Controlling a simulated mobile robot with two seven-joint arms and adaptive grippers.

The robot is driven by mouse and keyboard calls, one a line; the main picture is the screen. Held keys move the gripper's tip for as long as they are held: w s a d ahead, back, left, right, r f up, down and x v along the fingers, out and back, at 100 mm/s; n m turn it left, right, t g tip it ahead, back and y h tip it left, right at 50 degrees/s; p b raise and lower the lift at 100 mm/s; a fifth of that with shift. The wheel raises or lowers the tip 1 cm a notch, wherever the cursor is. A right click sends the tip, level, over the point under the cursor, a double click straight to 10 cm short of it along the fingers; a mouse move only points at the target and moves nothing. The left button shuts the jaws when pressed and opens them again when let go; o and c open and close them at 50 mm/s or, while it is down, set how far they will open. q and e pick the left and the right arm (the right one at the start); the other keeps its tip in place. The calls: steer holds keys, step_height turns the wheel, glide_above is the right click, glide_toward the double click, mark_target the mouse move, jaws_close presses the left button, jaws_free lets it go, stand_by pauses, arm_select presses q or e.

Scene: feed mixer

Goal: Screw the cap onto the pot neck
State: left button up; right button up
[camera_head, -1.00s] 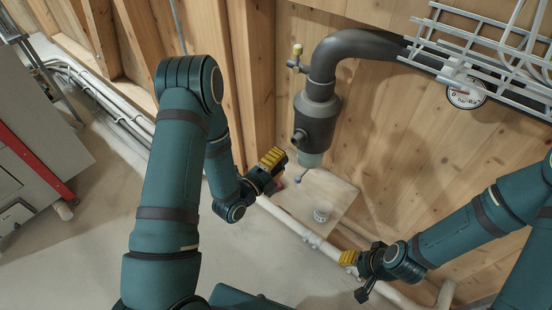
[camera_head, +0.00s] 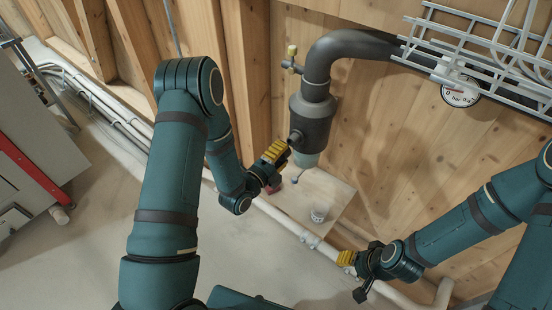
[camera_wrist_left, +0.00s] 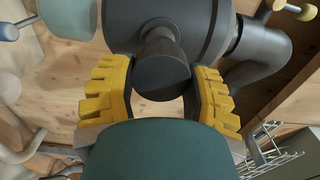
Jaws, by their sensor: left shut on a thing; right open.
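The dark grey pot (camera_head: 313,115) hangs under a bent black pipe, with a short dark side neck (camera_head: 296,136) facing my left gripper (camera_head: 275,152). In the left wrist view my yellow fingers (camera_wrist_left: 162,95) are shut on a dark round cap (camera_wrist_left: 162,78). The cap lies in line with the neck (camera_wrist_left: 156,38), against or very close to its end; I cannot tell whether any thread is engaged. The cap is hidden by the fingers in the head view. My right gripper (camera_head: 346,259) is open and empty, low at the right, away from the pot.
A pale board (camera_head: 330,190) below the pot carries a small white jar (camera_head: 319,213). A teal glass piece (camera_head: 305,159) sits under the pot. A blue-knobbed lever (camera_head: 295,180) is near my left gripper. A wire tray (camera_head: 480,60) and gauge (camera_head: 460,92) are at upper right.

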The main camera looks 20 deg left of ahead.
mark_target(292, 144)
arm_select(q)
steer(key=shift+x, duration=0.95)
steer(key=shift+x, duration=1.65)
stand_by(0.7)
steer(key=o, duration=1.1)
steer(key=v, duration=1.2)
